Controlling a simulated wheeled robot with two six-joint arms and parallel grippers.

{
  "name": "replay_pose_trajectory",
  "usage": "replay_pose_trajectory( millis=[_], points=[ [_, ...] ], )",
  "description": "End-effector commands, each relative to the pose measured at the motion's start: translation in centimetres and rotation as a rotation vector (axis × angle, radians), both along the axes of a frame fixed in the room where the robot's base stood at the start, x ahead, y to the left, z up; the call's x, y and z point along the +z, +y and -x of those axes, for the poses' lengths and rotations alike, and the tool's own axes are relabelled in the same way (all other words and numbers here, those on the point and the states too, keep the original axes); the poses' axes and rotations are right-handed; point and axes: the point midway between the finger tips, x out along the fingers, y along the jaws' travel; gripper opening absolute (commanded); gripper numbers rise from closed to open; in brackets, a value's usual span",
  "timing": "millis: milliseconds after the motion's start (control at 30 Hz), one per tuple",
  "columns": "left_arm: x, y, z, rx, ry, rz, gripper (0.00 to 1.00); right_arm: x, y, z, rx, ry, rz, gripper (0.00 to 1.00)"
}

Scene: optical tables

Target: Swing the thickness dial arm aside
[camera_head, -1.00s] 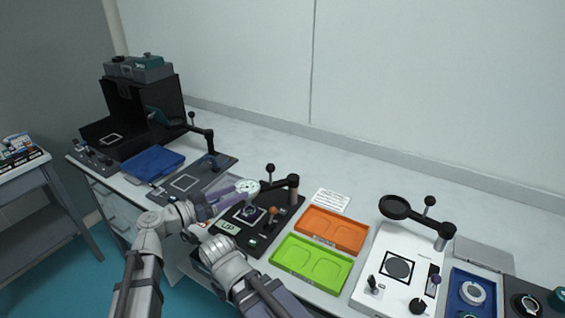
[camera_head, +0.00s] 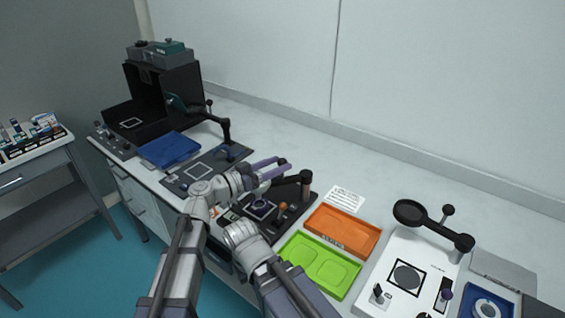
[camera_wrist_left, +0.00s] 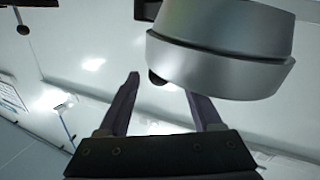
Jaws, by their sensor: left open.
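The thickness dial arm (camera_head: 289,181) is a black bar reaching left from an upright post on a black gauge base (camera_head: 283,219) in the head view. My left gripper (camera_head: 286,165) has its purple-grey fingers open beside the arm's knob, pointing right. The fingers and wrist hide most of the round dial. In the left wrist view, a large silver round housing (camera_wrist_left: 220,50), which looks like the dial, fills the upper right. A small dark knob (camera_wrist_left: 156,78) shows beyond and between the open fingers. I cannot tell whether a finger touches it.
An orange tray (camera_head: 343,233) and a green tray (camera_head: 319,266) lie right of the gauge base. A white magnifier station (camera_head: 425,262) stands farther right. A dark pad with another swing arm (camera_head: 223,128) and a blue tray (camera_head: 169,150) lie to the left.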

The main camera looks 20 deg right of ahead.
Motion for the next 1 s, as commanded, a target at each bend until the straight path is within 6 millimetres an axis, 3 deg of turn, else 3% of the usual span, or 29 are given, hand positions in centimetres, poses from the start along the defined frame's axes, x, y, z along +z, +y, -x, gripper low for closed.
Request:
replay_pose_trajectory(
  millis=[200, 533, 1000],
  points=[
    [0.0, -1.9, -0.8, 0.000, 0.000, 0.000, 0.66, 0.0, 0.0, 0.0, 0.000, 0.000, 0.000, 0.00],
    [0.0, -2.1, -0.8, 0.001, 0.000, 0.000, 0.66, 0.0, 0.0, 0.0, 0.000, 0.000, 0.000, 0.00],
    [0.0, -2.1, -0.8, 0.001, 0.000, 0.000, 0.14, 0.0, 0.0, 0.0, 0.000, 0.000, 0.000, 0.00]
  ],
)
